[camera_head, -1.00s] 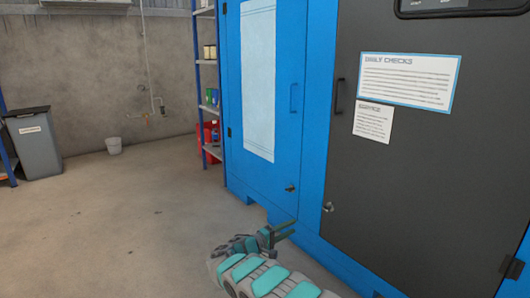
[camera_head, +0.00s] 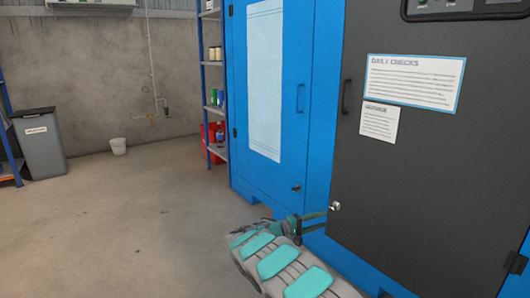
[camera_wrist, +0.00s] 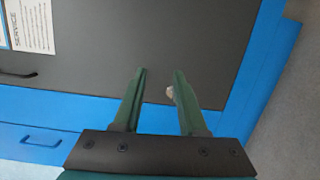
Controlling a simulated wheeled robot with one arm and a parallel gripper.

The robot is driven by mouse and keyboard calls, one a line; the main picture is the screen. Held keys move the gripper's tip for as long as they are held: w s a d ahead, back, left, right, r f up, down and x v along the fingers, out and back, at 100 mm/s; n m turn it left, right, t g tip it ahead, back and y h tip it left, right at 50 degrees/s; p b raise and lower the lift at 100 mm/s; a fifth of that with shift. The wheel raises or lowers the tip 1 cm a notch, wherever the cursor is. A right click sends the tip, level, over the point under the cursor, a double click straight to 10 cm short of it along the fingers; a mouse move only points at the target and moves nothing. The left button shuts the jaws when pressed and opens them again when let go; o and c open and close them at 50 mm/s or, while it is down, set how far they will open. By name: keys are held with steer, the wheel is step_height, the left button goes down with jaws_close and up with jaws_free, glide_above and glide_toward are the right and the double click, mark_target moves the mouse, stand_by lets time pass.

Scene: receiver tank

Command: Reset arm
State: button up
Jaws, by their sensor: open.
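My gripper (camera_head: 314,221) is in front of the blue cabinet, low, at the lower edge of the dark door (camera_head: 430,170). In the wrist view its two dark green fingers (camera_wrist: 160,75) are spread apart with nothing held. A small metal latch (camera_head: 335,206) on the dark door is just beyond the fingertips in the head view. In the wrist view a small light knob (camera_wrist: 170,92), probably that latch, shows between the fingers, by the right one. I cannot tell whether a finger touches it. My arm extends from the lower part of the head view.
The blue cabinet door (camera_head: 270,100) with a handle stands left of the dark door, which carries a daily checks sheet (camera_head: 412,82) and a handle (camera_head: 346,97). Floor at left is clear.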

steer(key=s+d+r+m+g, duration=0.3)
steer(key=s+d+r+g, duration=0.3)
steer(key=s+d+r, duration=0.45)
steer(key=s+d+m+g+y, duration=0.2)
steer(key=s+d+y, duration=0.1)
steer(key=s, duration=0.9)
steer(key=s+d+m+g+y, duration=0.1)
steer(key=s+d+g+y, duration=0.15)
steer(key=s, duration=0.95)
steer(key=s+a+f+y, duration=0.2)
steer(key=s+a+y, duration=0.2)
steer(key=s+a, duration=0.4)
steer(key=s+a+f+t+y, duration=0.1)
steer(key=s+a+f+y, duration=0.15)
steer(key=s+a, duration=0.45)
steer(key=s+a+f+y, duration=0.2)
steer(key=s+a+y, duration=0.25)
steer(key=s, duration=0.65)
step_height(320, 180, up, 14)
steer(key=p, duration=1.4)
steer(key=shift+r, duration=0.2)
steer(key=shift+w, duration=0.1)
